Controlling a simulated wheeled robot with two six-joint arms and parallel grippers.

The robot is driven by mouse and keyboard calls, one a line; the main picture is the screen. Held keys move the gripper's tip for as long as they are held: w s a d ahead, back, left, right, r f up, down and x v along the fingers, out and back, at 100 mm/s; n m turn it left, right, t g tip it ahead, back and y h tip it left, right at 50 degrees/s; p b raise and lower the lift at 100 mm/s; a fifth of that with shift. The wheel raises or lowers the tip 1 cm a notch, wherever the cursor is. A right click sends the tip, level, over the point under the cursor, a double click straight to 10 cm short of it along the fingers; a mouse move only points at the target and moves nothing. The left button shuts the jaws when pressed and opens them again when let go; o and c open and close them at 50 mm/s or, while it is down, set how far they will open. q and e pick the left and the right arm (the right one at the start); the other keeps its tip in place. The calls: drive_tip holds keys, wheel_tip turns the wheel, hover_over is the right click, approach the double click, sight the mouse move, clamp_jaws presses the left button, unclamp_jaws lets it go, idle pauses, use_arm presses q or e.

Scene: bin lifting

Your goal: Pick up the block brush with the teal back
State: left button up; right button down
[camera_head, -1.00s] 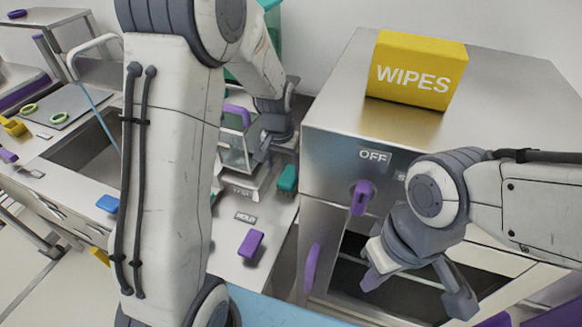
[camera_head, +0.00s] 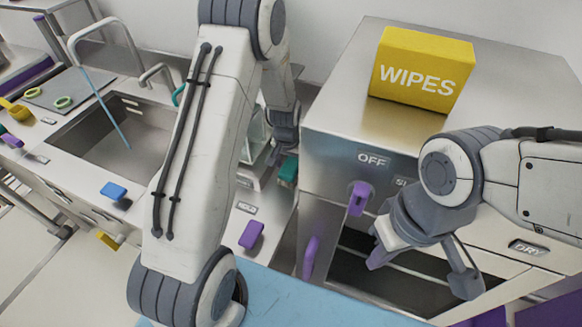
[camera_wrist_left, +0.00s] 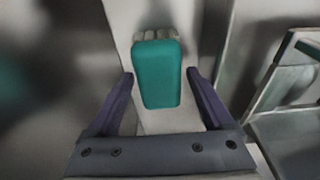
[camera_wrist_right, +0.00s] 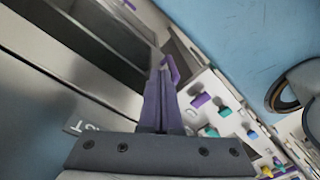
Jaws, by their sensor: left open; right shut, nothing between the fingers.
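The block brush with the teal back (camera_wrist_left: 158,72) is upright in the left wrist view, with pale bristles showing at its far end. In the head view the brush (camera_head: 289,170) is on the narrow counter beside the steel cabinet. My left gripper (camera_wrist_left: 160,76) is open, with one finger on each side of the brush and a gap beside each. In the head view my left gripper (camera_head: 285,150) is just above and behind the brush, partly hidden by my arm. My right gripper (camera_wrist_right: 163,70) is shut and empty, in front of the cabinet.
The steel cabinet (camera_head: 330,120) stands right of the brush, with a yellow WIPES box (camera_head: 422,72) on top. A clear container (camera_head: 254,130) is close by on the left.

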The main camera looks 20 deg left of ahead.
use_arm(q)
drive_tip(key=shift+w+f, duration=0.1)
drive_tip(key=shift+f, duration=0.5)
drive_tip(key=c, duration=1.2)
drive_tip(key=shift+r, duration=0.55)
wheel_tip(320, 180, up, 2)
drive_tip(key=shift+w+r+b, duration=0.1)
drive_tip(key=shift+r+b, duration=0.15)
drive_tip(key=shift+b, duration=0.5)
drive_tip(key=s+d+r+b, duration=0.2)
drive_tip(key=s+r, duration=0.5)
drive_tip(key=s, duration=0.4)
drive_tip(key=shift+s+d+r+b, duration=0.2)
drive_tip(key=shift+s+r+b, duration=0.1)
drive_tip(key=shift+s, duration=0.1)
